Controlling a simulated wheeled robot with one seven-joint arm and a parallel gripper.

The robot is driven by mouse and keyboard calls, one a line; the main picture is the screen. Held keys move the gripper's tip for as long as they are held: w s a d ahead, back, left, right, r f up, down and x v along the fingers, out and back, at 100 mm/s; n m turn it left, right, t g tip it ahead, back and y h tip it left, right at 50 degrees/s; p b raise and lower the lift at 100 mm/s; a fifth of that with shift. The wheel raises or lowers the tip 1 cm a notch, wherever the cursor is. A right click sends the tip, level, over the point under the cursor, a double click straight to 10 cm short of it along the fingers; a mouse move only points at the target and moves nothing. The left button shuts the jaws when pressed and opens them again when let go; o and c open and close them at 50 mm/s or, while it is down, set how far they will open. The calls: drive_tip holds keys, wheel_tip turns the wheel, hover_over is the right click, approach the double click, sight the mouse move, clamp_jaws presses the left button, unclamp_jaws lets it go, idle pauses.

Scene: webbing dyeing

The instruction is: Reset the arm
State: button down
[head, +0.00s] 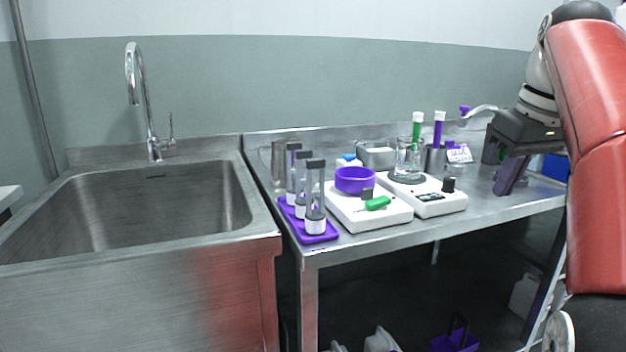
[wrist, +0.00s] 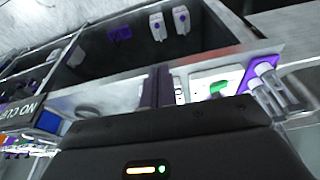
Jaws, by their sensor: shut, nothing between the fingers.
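My gripper (head: 511,178) hangs over the right part of the steel table (head: 352,236) in the head view, under my red arm. Its dark purple fingers point down, are shut and hold nothing. The fingers also show in the wrist view (wrist: 157,86), with the table tilted behind them. Left of the gripper stand two white devices. One carries a glass beaker (head: 409,157), and the other carries a purple ring (head: 354,180) and a green piece (head: 377,203). I cannot tell from these views whether the fingers touch the table.
A purple tray (head: 325,237) with several capped tubes is at the table's left front. A metal cup with green and purple tubes, a small labelled item (head: 459,154) and a squeeze bottle are near the gripper's left. A sink (head: 140,205) stands left. A purple basket (head: 455,341) is below.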

drive_tip(key=s+a+f+m+t, duration=0.1)
drive_tip(key=s+a+f, duration=0.3)
drive_tip(key=f, duration=0.5)
drive_tip(key=s+a+f+m+t, duration=0.1)
drive_tip(key=s+a+f, duration=0.4)
drive_tip(key=s+f, duration=0.2)
drive_tip(key=s+a+f+m+h, duration=0.1)
drive_tip(key=s+a+f, duration=0.3)
drive_tip(key=f, duration=0.6)
drive_tip(key=shift+s+a+f+t, duration=0.3)
drive_tip(key=shift+s+t, duration=0.1)
drive_tip(key=shift+s, duration=0.35)
